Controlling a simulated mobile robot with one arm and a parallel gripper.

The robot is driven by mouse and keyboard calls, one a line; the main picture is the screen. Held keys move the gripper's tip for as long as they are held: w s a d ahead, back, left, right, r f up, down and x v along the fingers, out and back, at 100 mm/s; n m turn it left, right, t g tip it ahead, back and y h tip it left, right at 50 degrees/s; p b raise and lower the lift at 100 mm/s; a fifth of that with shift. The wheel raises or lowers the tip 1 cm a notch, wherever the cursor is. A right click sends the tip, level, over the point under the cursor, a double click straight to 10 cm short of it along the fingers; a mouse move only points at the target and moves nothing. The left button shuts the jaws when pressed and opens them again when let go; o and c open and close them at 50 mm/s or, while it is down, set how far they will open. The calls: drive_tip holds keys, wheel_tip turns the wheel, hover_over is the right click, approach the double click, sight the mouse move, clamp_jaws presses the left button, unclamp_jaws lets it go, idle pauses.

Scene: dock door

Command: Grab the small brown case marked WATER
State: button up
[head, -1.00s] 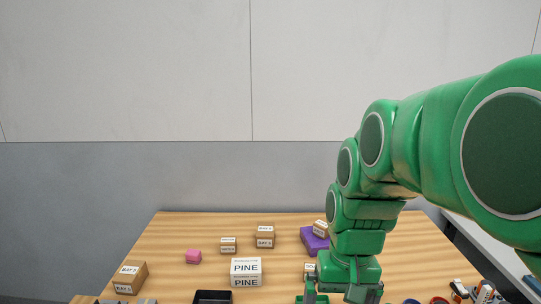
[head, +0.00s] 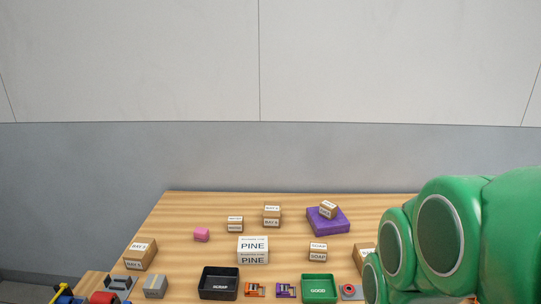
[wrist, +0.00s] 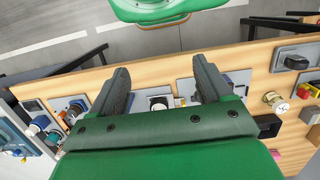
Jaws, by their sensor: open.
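No label in view reads clearly as WATER. A small brown case (head: 235,223) stands at the back left of the table, its print too small to read. Another small brown case (head: 328,209) sits tilted on a purple block (head: 328,223), also unreadable. A brown case (head: 365,258) at the right is partly hidden by my arm. A small case marked SOAP (head: 318,250) stands in front of the purple block. In the wrist view my gripper (wrist: 161,68) is open and empty, over the table's edge. It is out of the head view.
A white PINE box (head: 253,250) stands mid-table. Larger brown boxes (head: 140,254) (head: 272,216) and a pink block (head: 201,234) are around it. A black SCRAP tray (head: 218,283) and green GOOD tray (head: 319,288) are in front. Switches and knobs (wrist: 297,62) lie near the gripper.

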drive_tip(key=w+a+n+y, duration=0.25)
drive_tip(key=w+a, duration=0.35)
drive_tip(key=w, duration=0.7)
drive_tip(key=w+a+n+y, duration=0.2)
drive_tip(key=w+a+n, duration=0.25)
drive_tip(key=w, duration=0.75)
drive_tip(key=w+a+n+y, duration=0.25)
drive_tip(key=w+a, duration=0.35)
drive_tip(key=w, duration=0.7)
drive_tip(key=n+t+y, duration=0.1)
drive_tip(key=n+y, duration=0.5)
drive_tip(key=n, duration=0.3)
approach(234, 219)
drive_tip(key=shift+s+a+m, duration=0.25)
drive_tip(key=shift+s, duration=0.2)
drive_tip(key=shift+w+a+f, duration=0.2)
drive_tip(key=shift+w+f, duration=0.15)
drive_tip(key=shift+f, duration=0.2)
drive_tip(key=shift+x, duration=3.7)
drive_tip(key=shift+w+a+r, duration=0.1)
drive_tip(key=shift+r, duration=0.1)
drive_tip(key=c, duration=1.1)
